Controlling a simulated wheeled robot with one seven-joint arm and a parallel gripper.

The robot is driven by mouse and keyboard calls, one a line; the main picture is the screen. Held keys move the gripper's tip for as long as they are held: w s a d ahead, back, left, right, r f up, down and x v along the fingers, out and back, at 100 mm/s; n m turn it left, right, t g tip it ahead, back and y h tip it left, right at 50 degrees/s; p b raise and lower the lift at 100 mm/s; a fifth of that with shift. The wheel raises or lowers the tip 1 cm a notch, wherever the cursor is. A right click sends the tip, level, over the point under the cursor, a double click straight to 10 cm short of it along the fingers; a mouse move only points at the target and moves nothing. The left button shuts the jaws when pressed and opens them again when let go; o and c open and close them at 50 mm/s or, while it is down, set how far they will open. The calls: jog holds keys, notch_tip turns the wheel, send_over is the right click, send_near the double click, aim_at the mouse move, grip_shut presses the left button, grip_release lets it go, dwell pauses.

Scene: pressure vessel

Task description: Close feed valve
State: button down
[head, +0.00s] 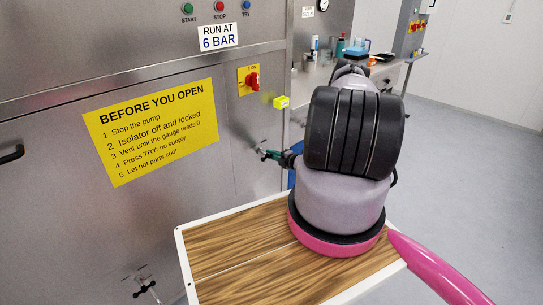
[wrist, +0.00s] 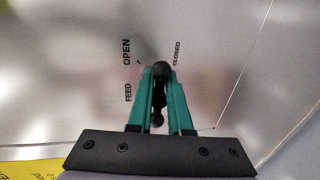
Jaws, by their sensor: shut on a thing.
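The feed valve's black handle (wrist: 158,98) shows in the wrist view, with a round knob at its upper end and a smaller dark end below. Around it on the steel panel are the printed words FEED and OPEN to the left and CLOSED to the right. The green fingers of my gripper (wrist: 161,78) are shut on the handle, one on each side. The knob lies between OPEN and CLOSED; the exact handle angle is partly hidden by the fingers. In the head view my gripper (head: 270,155) is at the panel, and the valve there is mostly hidden.
A red isolator switch (head: 252,82) on a yellow plate sits above, with a small yellow tag (head: 281,102) nearby. A yellow BEFORE YOU OPEN sign (head: 151,130) is at left. Another black-handled valve (head: 147,287) is low on the panel. The grey floor (head: 480,170) at right is clear.

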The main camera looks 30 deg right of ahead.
jog(key=c, duration=0.8)
grip_release()
jog(key=shift+w+d+r, duration=0.2)
jog(key=shift+w+d, duration=0.05)
jog(key=shift+d, duration=0.15)
jog(key=shift+c, duration=0.2)
jog(key=shift+s+a+f, duration=0.1)
jog(key=shift+s, duration=0.1)
jog(key=v, duration=1)
jog(key=shift+s, duration=0.3)
jog(key=s+a+m+t+h, duration=0.1)
jog(key=a+m+h, duration=0.2)
jog(key=a+h, duration=0.3)
jog(key=shift+h, duration=0.3)
jog(key=x, duration=1)
jog(key=shift+w+a+f, duration=0.1)
jog(key=shift+a+f, duration=0.05)
jog(key=shift+a, duration=0.15)
